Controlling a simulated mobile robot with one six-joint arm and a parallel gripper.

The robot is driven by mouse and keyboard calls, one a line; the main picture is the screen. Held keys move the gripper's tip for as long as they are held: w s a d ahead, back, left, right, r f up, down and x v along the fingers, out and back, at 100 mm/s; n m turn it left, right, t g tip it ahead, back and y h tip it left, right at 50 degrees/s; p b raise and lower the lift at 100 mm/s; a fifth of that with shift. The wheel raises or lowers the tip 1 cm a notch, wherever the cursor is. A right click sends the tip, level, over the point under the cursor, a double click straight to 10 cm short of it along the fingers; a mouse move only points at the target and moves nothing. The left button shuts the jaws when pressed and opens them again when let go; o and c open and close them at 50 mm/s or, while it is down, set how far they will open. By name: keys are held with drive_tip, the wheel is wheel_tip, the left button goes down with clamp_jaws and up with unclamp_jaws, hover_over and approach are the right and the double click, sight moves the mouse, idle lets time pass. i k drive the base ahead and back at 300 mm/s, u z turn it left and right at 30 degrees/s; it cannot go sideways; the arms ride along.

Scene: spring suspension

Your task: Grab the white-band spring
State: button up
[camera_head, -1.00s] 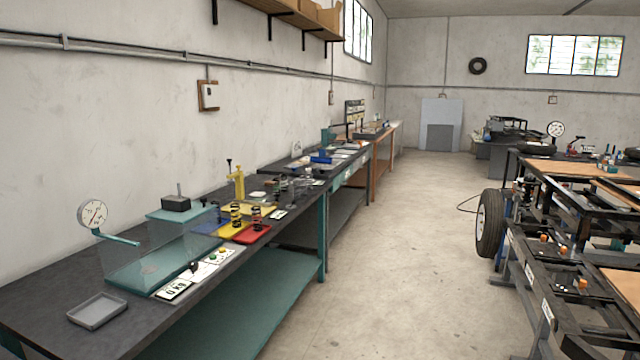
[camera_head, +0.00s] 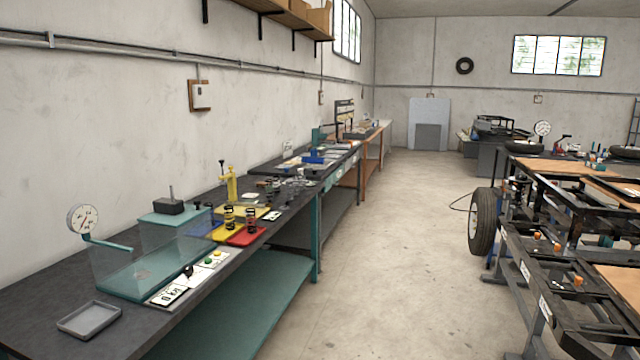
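Two dark coil springs stand upright on the long workbench (camera_head: 45,290) at left. One spring (camera_head: 228,218) is on or behind a yellow tray (camera_head: 207,232). The other spring (camera_head: 250,219) stands at a red tray (camera_head: 246,236). They are too small for me to tell whether either has a white band. A blue tray (camera_head: 203,228) lies beside them, partly behind the clear panel. My gripper is not in view.
A dial gauge (camera_head: 83,219), a clear-sided teal test stand (camera_head: 135,284) and a grey tray (camera_head: 89,319) occupy the near bench. A vehicle frame with a wheel (camera_head: 482,221) stands at right. The floor (camera_head: 385,260) between is clear.

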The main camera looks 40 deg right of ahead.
sight(277, 191)
drive_tip(key=u, duration=0.15)
drive_tip(key=k, duration=0.2)
drive_tip(key=z, duration=1.2)
drive_tip(key=k, duration=0.95)
drive_tip(key=u, duration=0.15)
drive_tip(key=i, duration=0.95)
